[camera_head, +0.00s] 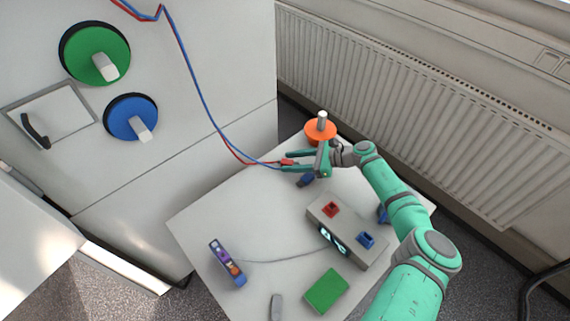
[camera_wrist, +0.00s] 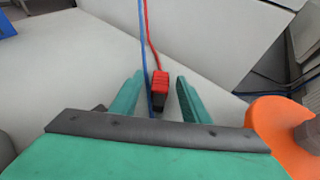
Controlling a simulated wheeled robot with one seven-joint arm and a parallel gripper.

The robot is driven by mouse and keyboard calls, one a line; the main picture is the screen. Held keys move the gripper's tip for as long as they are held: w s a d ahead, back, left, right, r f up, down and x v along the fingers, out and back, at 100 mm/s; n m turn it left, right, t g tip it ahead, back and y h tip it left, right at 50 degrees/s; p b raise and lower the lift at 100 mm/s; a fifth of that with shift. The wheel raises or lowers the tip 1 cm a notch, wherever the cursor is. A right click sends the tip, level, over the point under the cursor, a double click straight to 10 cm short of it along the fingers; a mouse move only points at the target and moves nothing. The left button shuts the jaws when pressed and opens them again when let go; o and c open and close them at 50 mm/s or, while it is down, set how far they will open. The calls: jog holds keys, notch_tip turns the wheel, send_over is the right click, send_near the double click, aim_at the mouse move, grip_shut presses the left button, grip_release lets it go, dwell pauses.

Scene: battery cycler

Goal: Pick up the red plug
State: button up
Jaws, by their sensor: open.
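The red plug (camera_wrist: 160,90) is at the end of a red cable. In the wrist view it lies between the two fingers of my open gripper (camera_wrist: 160,98), with a visible gap to the right finger. A blue cable passes just left of the plug, also between the fingers. In the head view the red plug (camera_head: 287,162) shows at the mouth of my gripper (camera_head: 284,161), over the far part of the white table (camera_head: 200,215). Whether the plug rests on the table or hangs above it, I cannot tell.
An orange disc with a grey knob (camera_head: 314,133) stands just beyond my gripper. A dark blue piece (camera_head: 305,180) lies close below it. A grey box with red and blue sockets (camera_head: 325,220), a green block (camera_head: 326,291) and a small meter (camera_head: 227,262) are nearer.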

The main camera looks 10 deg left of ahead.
aim_at(290, 162)
jog(key=shift+a+f, duration=0.1)
jog(key=shift+a, duration=0.2)
grip_shut()
jog(key=shift+r, duration=0.2)
jog(key=shift+r, duration=0.25)
notch_tip(290, 162, up, 2)
jog(key=shift+r, duration=0.2)
jog(key=s+d+r, duration=0.2)
jog(key=s+r, duration=0.7)
jog(key=s, duration=0.4)
jog(key=shift+s+d+r, duration=0.35)
jog(key=shift+s+r, duration=0.05)
